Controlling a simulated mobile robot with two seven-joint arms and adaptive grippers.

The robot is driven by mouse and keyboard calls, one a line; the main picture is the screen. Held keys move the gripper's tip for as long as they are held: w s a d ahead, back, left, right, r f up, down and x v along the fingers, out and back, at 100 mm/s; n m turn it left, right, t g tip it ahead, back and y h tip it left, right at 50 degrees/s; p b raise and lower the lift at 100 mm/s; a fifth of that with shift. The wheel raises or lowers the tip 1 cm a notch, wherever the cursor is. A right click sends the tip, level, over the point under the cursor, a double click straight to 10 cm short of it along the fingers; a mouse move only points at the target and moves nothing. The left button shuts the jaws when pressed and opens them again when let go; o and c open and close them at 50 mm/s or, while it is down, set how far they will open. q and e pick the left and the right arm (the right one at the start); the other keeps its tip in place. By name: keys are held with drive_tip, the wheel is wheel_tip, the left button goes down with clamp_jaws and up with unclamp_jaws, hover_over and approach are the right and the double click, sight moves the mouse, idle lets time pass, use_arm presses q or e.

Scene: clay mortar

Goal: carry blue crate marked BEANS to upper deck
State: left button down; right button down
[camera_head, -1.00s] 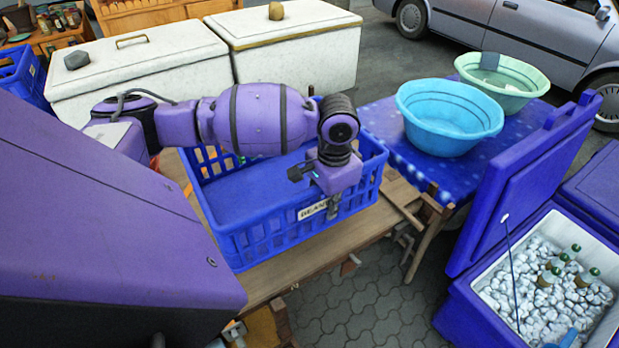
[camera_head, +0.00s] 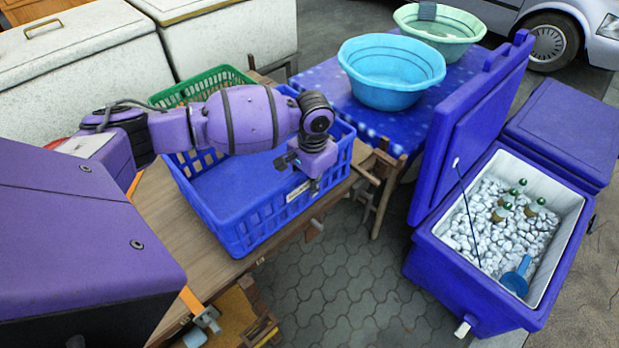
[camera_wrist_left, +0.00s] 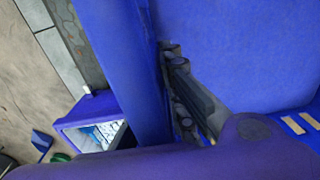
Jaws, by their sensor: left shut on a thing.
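The blue crate (camera_head: 226,222) with a white label on its near side sits on or just above the wooden bench (camera_head: 165,243). The label is too small to read now. The crate is open and its visible floor looks empty. My left gripper (camera_head: 315,181) is shut on its right-hand near wall, beside the label. My left arm crosses above the crate and hides part of its far side. In the left wrist view the gripper (camera_wrist_left: 188,100) straddles the crate wall (camera_wrist_left: 125,60). My right gripper is not in view. I cannot tell which surface is the upper deck.
A green crate (camera_head: 172,97) stands behind the blue one. Basins (camera_head: 390,92) stand on a blue-covered table (camera_head: 325,88) at the back. An open cooler (camera_head: 425,250) with ice and bottles stands right. White chests (camera_head: 70,70) line the back left. Paved floor between bench and cooler is clear.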

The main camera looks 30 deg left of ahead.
use_arm(q)
drive_tip(key=shift+w+f, duration=0.1)
drive_tip(key=shift+w, duration=0.05)
drive_tip(key=c, duration=1.8)
unclamp_jaws()
drive_tip(key=shift+f, duration=0.1)
drive_tip(key=shift+c, duration=0.2)
drive_tip(key=r, duration=0.6)
drive_tip(key=r+p, duration=0.1)
drive_tip(key=r, duration=0.5)
drive_tip(key=shift+s+d+r, duration=0.1)
drive_tip(key=shift+s+d, duration=0.05)
drive_tip(key=shift+s, duration=0.05)
